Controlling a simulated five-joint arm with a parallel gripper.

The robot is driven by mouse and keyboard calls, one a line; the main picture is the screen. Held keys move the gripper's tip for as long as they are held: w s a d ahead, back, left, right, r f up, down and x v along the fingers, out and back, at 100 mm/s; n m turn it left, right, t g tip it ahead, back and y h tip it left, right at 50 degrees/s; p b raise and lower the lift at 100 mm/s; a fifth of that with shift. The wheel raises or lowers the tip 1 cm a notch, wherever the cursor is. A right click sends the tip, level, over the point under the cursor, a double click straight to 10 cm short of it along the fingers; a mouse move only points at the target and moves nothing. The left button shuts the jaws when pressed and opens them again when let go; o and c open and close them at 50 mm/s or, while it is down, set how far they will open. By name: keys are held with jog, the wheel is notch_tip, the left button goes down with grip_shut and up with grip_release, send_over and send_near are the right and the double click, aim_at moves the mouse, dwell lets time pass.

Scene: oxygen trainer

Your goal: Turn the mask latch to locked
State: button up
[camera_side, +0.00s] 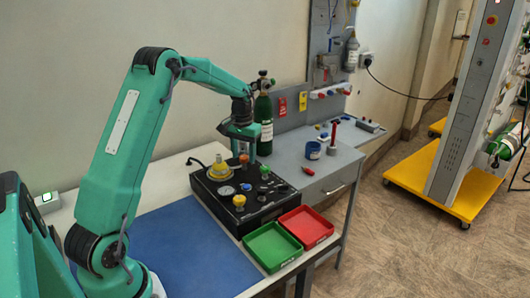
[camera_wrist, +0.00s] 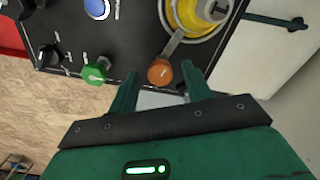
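The black control box (camera_side: 225,207) stands on the table, and its top also shows in the wrist view (camera_wrist: 135,32). An orange round knob on a grey lever, which looks like the mask latch (camera_wrist: 160,71), sits at the box edge beside the yellow mask dome (camera_wrist: 197,16). The dome shows in the side view (camera_side: 219,171). My gripper (camera_wrist: 160,83) is open and points down at the knob. Its fingertips are apart, to the left and right of the knob's near side. I cannot tell whether they touch it. In the side view my gripper (camera_side: 240,142) is above the far edge of the box.
A green knob (camera_wrist: 95,73) sits close left of my fingers, with a black knob (camera_wrist: 48,57) beyond it. A green cylinder (camera_side: 263,120) stands behind my gripper.

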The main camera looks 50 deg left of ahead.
aim_at(244, 156)
jog(key=shift+r, duration=0.15)
jog(key=shift+r, duration=3.75)
